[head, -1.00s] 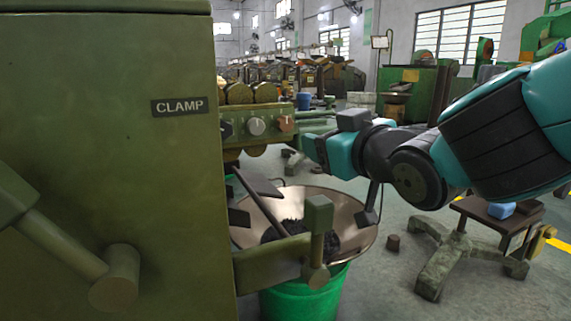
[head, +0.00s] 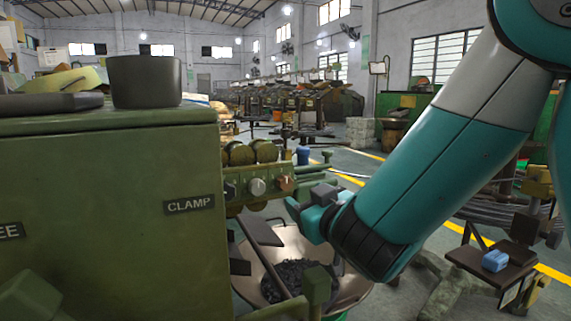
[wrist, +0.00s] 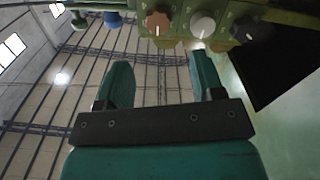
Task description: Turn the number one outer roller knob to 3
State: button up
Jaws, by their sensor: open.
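A green control panel (head: 268,198) with a row of knobs projects from the machine's right side. In the head view it carries a dark knob (head: 231,191), a pale silver knob (head: 257,187) and a copper-coloured knob (head: 284,183). The copper knob (wrist: 157,20), silver knob (wrist: 202,25) and dark knob (wrist: 252,30) also show along the wrist view's top edge, with small pale marks. I cannot read which is the number one outer roller knob, nor its setting. My gripper (wrist: 160,78) is open and empty, its two teal fingers apart and short of the knobs, touching none.
The big green machine body (head: 110,210), labelled CLAMP, fills the left, with a dark cylinder (head: 146,80) on top. A wide pan (head: 345,290) of dark pieces sits below the panel. A stand with a blue block (head: 495,261) is at right. Open floor lies between.

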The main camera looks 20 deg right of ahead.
aim_at(286, 184)
jog(key=w+p, duration=0.1)
jog(key=w, duration=0.2)
jog(key=w+p, duration=0.1)
jog(key=w, duration=0.3)
jog(key=w+a+p, duration=0.1)
jog(key=w+p, duration=0.1)
jog(key=w, duration=0.2)
jog(key=shift+a, duration=0.1)
jog(key=shift+s, duration=0.1)
jog(key=c, duration=0.9)
